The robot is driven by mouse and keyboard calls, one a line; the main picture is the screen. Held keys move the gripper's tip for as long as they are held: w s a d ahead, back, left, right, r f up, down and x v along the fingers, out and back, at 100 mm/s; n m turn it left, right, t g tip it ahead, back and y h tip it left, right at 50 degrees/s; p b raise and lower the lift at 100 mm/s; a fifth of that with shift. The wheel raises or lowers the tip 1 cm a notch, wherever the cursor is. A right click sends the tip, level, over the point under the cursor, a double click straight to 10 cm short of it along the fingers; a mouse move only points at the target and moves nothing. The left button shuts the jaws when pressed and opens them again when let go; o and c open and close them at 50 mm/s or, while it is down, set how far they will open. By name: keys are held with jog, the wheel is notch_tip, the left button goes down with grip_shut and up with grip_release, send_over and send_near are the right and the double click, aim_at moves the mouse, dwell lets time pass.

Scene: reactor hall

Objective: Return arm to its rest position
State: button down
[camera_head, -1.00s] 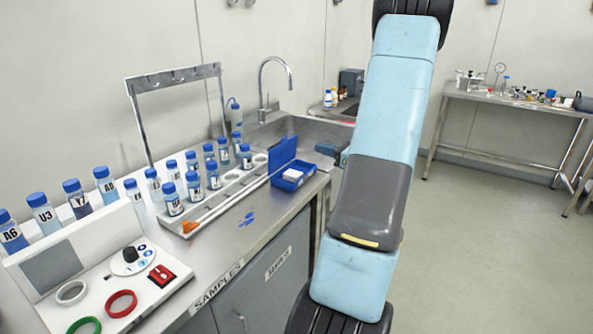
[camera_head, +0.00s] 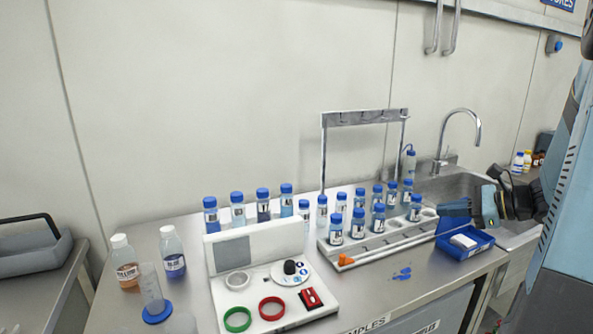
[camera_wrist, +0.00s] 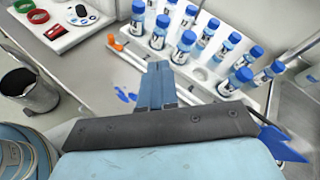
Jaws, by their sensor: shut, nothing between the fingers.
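My arm (camera_head: 572,190) runs down the right edge of the head view. My gripper (camera_wrist: 158,68) shows in the wrist view with its two blue fingers together and nothing between them. It is above the steel bench, pointing toward the sample rack (camera_head: 385,240). In the head view the gripper end is by the sink, close to the open blue box (camera_head: 470,252); its fingertips are hard to tell from the box lid there. The box also shows at the lower right of the wrist view (camera_wrist: 286,146).
Several blue-capped vials stand in the rack and behind a white panel (camera_head: 255,246) with a green ring (camera_head: 237,320) and a red ring (camera_head: 271,308). Two bottles and a cylinder (camera_head: 151,288) stand at the left. A tap (camera_head: 460,125) rises behind the sink.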

jog(key=s+a+r+n+g+h, duration=0.3)
jog(key=s+a+n+g+h, duration=0.15)
jog(key=s+a+n, duration=0.7)
jog(key=s+a+r+n+t+h, duration=0.2)
jog(key=s+r+n+h, duration=0.3)
jog(key=s+n, duration=0.3)
jog(key=shift+s+a+n+h, duration=0.2)
jog(key=shift+a+n+h, duration=0.25)
jog(key=shift+n+h, duration=0.25)
